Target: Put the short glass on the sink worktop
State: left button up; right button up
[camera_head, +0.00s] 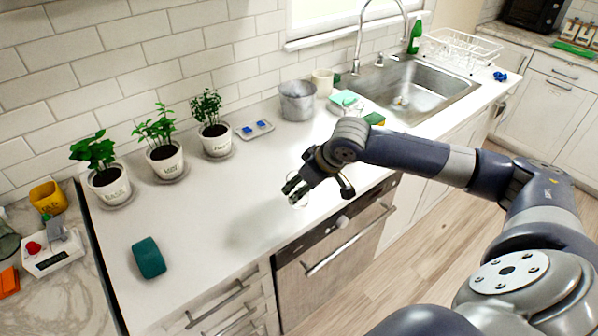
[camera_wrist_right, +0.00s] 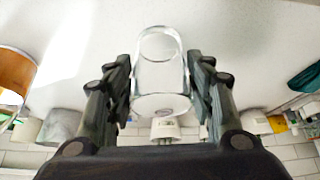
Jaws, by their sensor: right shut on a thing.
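The short glass (camera_wrist_right: 160,75) is clear and sits between the fingers of my right gripper (camera_wrist_right: 159,88) in the right wrist view. My right gripper is shut on it. In the head view the right gripper (camera_head: 296,190) is over the front part of the white sink worktop (camera_head: 215,255), above the dishwasher. The glass is barely visible there, a faint clear outline at the fingertips. I cannot tell whether its base touches the worktop. My left gripper is not in view.
Three potted plants (camera_head: 163,158), a small tray (camera_head: 254,129) and a metal pot (camera_head: 297,101) stand along the wall. A teal block (camera_head: 148,258) lies front left. The sink (camera_head: 410,90) is further right. The middle of the worktop is clear.

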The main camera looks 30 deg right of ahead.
jog(key=shift+w+d+f+p, duration=0.65)
jog(key=shift+w+d, duration=0.1)
jog(key=shift+w, duration=0.5)
jog(key=shift+w+d+f+p, duration=0.6)
jog(key=shift+w+d, duration=0.15)
jog(key=shift+w, duration=0.55)
jog(key=shift+w+d+f+p, duration=0.65)
jog(key=shift+w+d, duration=0.1)
jog(key=shift+w, duration=0.5)
jog(key=shift+f, duration=0.25)
jog(key=o, duration=1.3)
jog(key=shift+f, duration=0.1)
jog(key=b+v, duration=0.2)
jog(key=v, duration=1)
